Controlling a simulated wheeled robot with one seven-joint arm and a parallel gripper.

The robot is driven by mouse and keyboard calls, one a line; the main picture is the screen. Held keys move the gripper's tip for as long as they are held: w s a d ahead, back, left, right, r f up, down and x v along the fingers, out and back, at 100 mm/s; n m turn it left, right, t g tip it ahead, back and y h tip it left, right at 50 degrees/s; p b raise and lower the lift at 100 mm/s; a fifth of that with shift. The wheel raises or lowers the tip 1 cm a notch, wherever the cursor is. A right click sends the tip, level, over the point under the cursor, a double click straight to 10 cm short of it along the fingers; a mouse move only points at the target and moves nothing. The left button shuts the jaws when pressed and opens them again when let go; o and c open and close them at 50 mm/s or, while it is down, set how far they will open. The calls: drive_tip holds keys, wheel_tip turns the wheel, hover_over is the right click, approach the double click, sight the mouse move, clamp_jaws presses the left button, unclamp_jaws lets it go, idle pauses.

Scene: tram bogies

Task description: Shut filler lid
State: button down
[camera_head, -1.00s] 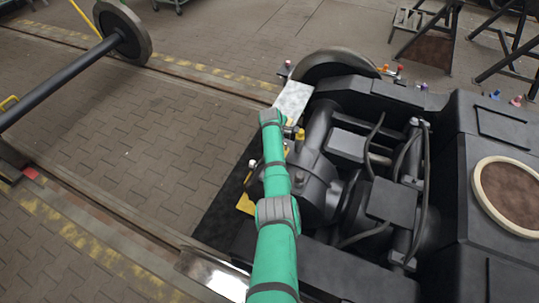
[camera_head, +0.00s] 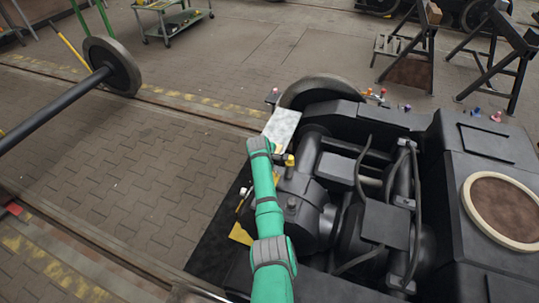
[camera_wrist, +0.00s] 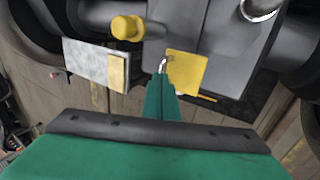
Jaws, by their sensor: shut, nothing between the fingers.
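My gripper (camera_wrist: 162,75) is shut and empty in the wrist view. Its green fingers reach up to a small shiny metal tip, beside the left edge of a flat yellow plate (camera_wrist: 187,72). I cannot tell whether they touch. A round yellow cap (camera_wrist: 127,28) is above and to the left on the dark bogie; it also shows in the head view (camera_head: 290,160). A filler lid is not clearly identifiable; the yellow plate or cap may belong to it. In the head view my green arm crosses the bogie's left side and hides the fingertips.
A pale grey panel (camera_wrist: 85,62) with a yellow strip stands left of my fingers. The black bogie (camera_head: 345,205) with pipes and cables fills the right. A wheelset (camera_head: 110,66) lies at upper left. Paved floor between them is clear.

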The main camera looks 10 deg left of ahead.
wheel_tip(320, 180, up, 12)
drive_tip(key=s, duration=0.2)
drive_tip(key=shift+a+f, duration=0.2)
drive_tip(key=shift+a, duration=0.05)
